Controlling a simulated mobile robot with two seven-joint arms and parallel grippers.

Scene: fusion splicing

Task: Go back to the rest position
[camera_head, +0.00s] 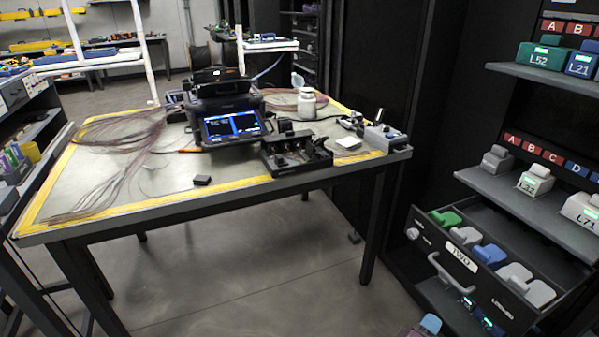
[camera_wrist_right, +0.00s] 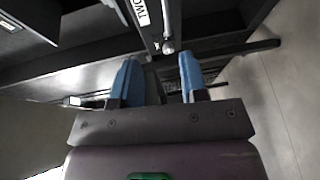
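My right gripper shows at the bottom edge of the head view (camera_head: 429,325), as a blue fingertip with a bit of purple housing, below the open drawer. In the right wrist view its two blue fingers (camera_wrist_right: 160,78) stand apart with nothing visibly held. The open drawer (camera_head: 462,262) is labelled TWO and has a bar handle (camera_head: 452,274). The handle also shows beyond the fingertips in the right wrist view (camera_wrist_right: 167,22), apart from them. My left gripper is in neither view.
The drawer holds a green, a blue and several grey modules and juts from the rack at the right. Shelves with labelled modules (camera_head: 535,180) stand above it. A yellow-edged table (camera_head: 215,199) carries a splicer (camera_head: 228,112), fibre bundles and a white bottle (camera_head: 307,104). Bare floor lies between.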

